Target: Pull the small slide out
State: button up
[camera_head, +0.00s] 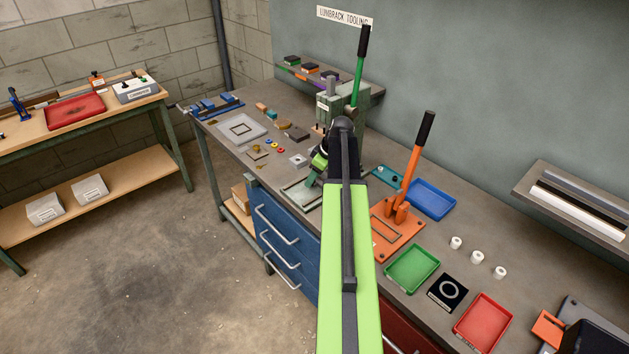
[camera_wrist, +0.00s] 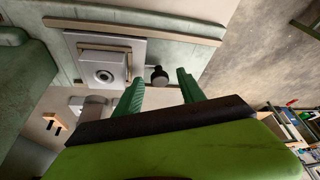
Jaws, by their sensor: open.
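In the wrist view a small pale grey slide (camera_wrist: 112,46) lies on the pale green press bed (camera_wrist: 190,14) between light-coloured rails. It carries a square block with a round dark hole (camera_wrist: 104,76). A black knob (camera_wrist: 157,74) stands at the slide's end. My gripper (camera_wrist: 158,84) is open, with its green fingertips on either side of the knob; I cannot tell whether they touch it. In the head view the green fly press (camera_head: 341,101) stands on the bench, and my gripper (camera_head: 314,178) is in front of it, low down. My arm hides much of the slide there.
An orange lever press (camera_head: 398,228) stands to the right of my arm, with a blue tray (camera_head: 430,199) and green tray (camera_head: 412,268) nearby. Loose parts and a pale tray (camera_head: 242,129) lie left of the press. The floor in front is clear.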

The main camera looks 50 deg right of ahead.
grip_shut()
jog(key=shift+s, duration=0.1)
dwell(1.3)
